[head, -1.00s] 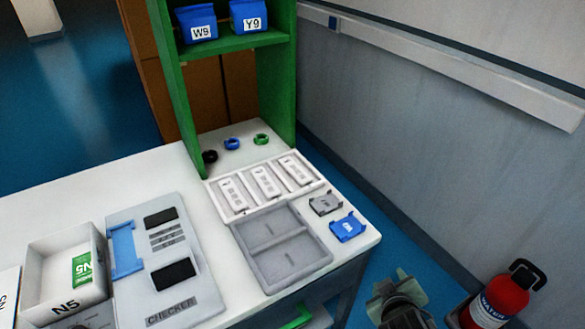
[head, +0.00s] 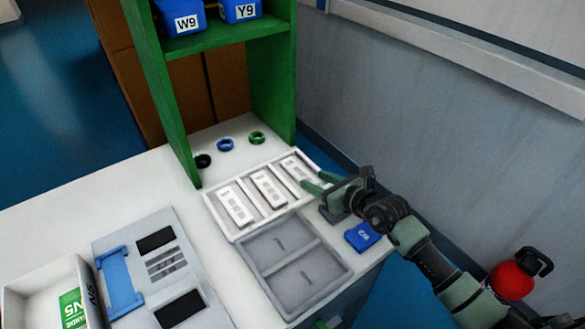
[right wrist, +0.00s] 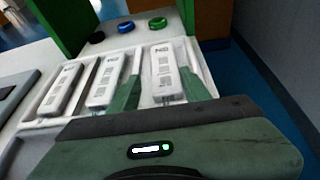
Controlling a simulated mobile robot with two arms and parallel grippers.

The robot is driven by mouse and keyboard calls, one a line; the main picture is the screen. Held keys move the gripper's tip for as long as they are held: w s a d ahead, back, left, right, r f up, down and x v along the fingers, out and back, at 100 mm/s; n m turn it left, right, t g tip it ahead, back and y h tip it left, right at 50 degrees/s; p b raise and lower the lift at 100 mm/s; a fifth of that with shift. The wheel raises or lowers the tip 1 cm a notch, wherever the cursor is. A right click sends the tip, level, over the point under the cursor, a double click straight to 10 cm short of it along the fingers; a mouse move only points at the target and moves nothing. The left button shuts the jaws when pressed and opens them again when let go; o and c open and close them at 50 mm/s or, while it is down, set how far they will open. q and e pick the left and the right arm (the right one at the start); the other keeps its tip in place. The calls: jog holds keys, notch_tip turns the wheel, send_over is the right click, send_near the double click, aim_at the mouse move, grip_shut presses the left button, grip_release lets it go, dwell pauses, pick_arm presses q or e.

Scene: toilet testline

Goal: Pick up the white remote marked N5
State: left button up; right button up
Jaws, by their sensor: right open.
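Three white remotes lie side by side in a white compartment tray (head: 236,238): a left one (head: 235,206), a middle one (head: 268,188) and a right one (head: 293,168). Their markings are too small to read surely. My right gripper (head: 312,180) is open at the near end of the right remote. In the right wrist view its green fingers (right wrist: 162,78) stand on either side of the right remote (right wrist: 163,65), with no clear grip on it. The middle remote (right wrist: 106,80) and left remote (right wrist: 65,88) lie left of the fingers. My left gripper is out of view.
A grey two-compartment tray (head: 291,258) stands empty in front. A blue part (head: 362,237) lies beside it under my right arm. The checker (head: 150,265) and a bin marked N5 (head: 40,290) are at left. A green shelf (head: 160,90) rises behind, with rings (head: 225,145) at its foot.

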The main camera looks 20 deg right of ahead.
aim_at(301, 174)
jog(key=shift+w+d+f, duration=0.2)
jog(key=shift+d+f, duration=0.1)
jog(key=shift+w+a+f, duration=0.1)
jog(key=shift+w+f, duration=0.1)
jog(key=shift+w, duration=0.1)
jog(key=x, duration=0.5)
jog(key=shift+w+a+r, duration=0.1)
jog(key=shift+a, duration=0.2)
jog(key=shift+w+a+f, duration=0.25)
jog(key=shift+w+f, duration=0.2)
jog(key=shift+w, duration=0.1)
grip_shut()
jog(key=shift+r, duration=0.15)
